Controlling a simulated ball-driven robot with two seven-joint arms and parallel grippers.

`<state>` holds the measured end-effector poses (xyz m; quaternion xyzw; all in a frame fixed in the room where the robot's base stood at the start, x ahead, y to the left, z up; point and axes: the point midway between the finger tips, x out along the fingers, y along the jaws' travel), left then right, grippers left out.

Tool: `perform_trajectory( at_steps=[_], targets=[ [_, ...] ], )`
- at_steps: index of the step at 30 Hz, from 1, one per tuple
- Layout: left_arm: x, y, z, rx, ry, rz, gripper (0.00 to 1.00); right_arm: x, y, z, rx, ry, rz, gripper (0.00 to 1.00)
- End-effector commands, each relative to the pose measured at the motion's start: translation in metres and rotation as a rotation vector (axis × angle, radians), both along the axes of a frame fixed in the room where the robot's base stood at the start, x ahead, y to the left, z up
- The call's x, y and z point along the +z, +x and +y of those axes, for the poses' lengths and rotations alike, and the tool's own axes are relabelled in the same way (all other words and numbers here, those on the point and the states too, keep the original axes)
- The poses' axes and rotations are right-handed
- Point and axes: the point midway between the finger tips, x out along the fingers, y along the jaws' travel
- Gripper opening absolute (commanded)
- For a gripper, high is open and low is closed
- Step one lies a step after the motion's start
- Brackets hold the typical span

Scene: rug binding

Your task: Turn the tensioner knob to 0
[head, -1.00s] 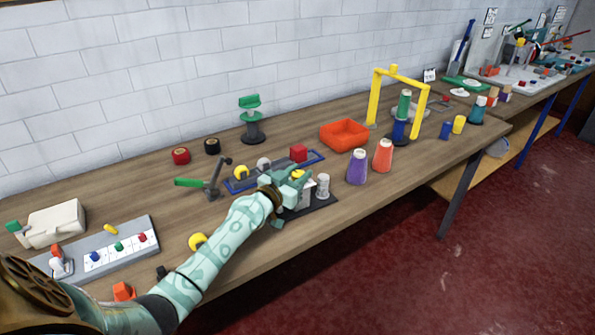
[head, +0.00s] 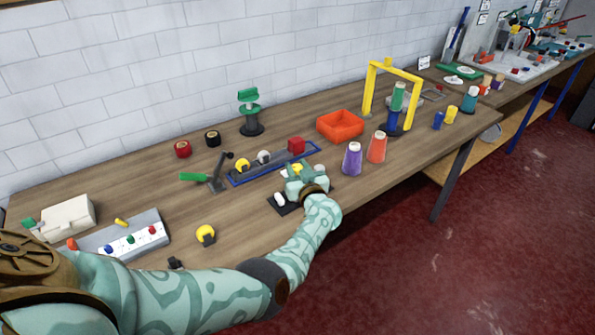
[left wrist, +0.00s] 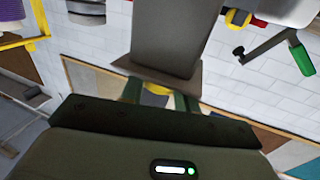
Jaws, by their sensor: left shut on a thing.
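My left gripper (head: 298,172) is over the small dark-based device (head: 283,206) near the table's front edge. It is shut on a small yellow knob, which seems to be the tensioner knob. In the left wrist view the yellow knob (left wrist: 157,88) shows between the two green fingers, below a grey block (left wrist: 166,45) of the device. The fingers and hand hide most of the knob, and I cannot read any scale or its setting. A white post (head: 280,199) of the device shows left of the hand. My right gripper is not in view.
A blue-edged tray (head: 238,181) with a red block lies just behind the hand. A green-handled crank (head: 194,177) stands to the left. Purple (head: 352,160) and orange (head: 376,147) spools stand close on the right. An orange bin (head: 340,125) is farther back.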

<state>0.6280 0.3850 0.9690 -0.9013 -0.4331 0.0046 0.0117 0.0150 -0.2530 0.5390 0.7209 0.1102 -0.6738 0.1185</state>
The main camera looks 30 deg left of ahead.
Motion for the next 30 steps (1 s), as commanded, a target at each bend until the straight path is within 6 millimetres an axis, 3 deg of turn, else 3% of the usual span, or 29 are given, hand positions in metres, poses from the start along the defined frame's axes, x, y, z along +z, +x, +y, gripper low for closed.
perform_trajectory(
  at_steps=[3, 10, 30],
  targets=[
    [-0.006, 0.001, -0.001, 0.078, -0.002, 0.001, 0.08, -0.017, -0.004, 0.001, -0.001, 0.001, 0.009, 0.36],
    [-0.004, 0.000, 0.000, 0.170, -0.001, 0.002, 0.09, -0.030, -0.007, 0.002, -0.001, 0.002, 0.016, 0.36],
    [0.000, 0.000, 0.001, 0.197, 0.002, 0.001, 0.08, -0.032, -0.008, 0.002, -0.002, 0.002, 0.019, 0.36]
  ],
)
